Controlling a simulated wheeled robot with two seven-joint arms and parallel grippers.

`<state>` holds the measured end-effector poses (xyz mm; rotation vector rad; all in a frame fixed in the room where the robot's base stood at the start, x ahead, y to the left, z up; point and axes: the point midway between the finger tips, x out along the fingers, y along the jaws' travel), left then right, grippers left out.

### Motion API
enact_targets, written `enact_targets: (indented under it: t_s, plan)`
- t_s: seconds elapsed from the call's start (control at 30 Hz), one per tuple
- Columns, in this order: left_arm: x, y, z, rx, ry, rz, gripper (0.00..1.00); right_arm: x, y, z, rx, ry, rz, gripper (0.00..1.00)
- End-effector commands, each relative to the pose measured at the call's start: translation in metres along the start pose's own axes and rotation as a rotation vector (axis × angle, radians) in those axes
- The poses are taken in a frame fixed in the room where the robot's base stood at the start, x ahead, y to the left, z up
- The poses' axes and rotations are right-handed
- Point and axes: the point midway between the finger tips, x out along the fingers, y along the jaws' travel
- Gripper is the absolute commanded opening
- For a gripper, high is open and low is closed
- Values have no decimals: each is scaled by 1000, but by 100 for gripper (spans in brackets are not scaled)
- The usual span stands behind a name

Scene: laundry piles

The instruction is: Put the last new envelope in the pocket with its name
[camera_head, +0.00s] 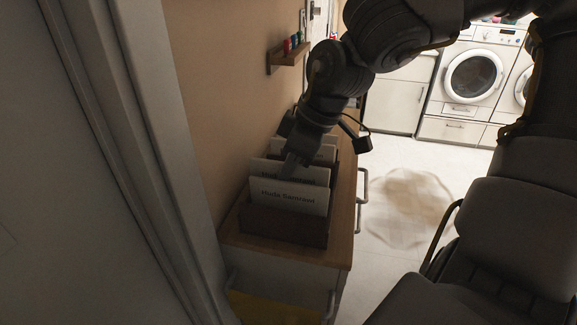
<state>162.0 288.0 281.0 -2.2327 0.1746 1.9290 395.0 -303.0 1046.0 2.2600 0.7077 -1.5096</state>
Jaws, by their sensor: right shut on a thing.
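A brown wooden sorter (283,225) with several pockets stands on a narrow cabinet against the left wall. A white name card or envelope (290,196) stands upright in its front pocket, with dark lettering that seems to read "Huda Samtani". Behind it stands another white envelope (315,176), its lettering partly covered by my fingers. More white pieces show farther back. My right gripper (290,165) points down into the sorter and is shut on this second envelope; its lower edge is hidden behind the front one. My left gripper is not in view.
The wooden cabinet top (285,252) is bare in front of the sorter. A small wall shelf (287,57) with coloured items is beyond. A door frame (135,130) is close on the left. A washing machine (473,76) and a round rug (410,207) are to the right.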

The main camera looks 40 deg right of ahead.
Motion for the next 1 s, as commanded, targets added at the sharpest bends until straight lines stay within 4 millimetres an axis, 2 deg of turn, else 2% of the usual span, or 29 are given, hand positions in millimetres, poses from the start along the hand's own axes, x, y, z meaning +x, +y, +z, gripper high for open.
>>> enact_targets:
  t_s: [0.23, 0.27, 0.43, 0.77, 0.87, 1.0]
  plan:
    - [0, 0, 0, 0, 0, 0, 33, 0, 0, 0, 0, 0, 0, 0]
    - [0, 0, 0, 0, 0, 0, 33, 0, 0, 0, 0, 0, 0, 11]
    - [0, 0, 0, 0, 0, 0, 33, 0, 0, 0, 0, 0, 0, 33]
    - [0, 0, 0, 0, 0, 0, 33, -4, 0, 0, 0, 2, 2, 33]
    - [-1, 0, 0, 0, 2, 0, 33, -16, 0, -1, -1, 4, 4, 33]
    - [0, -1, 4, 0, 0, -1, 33, -44, 0, -1, -1, 6, 5, 33]
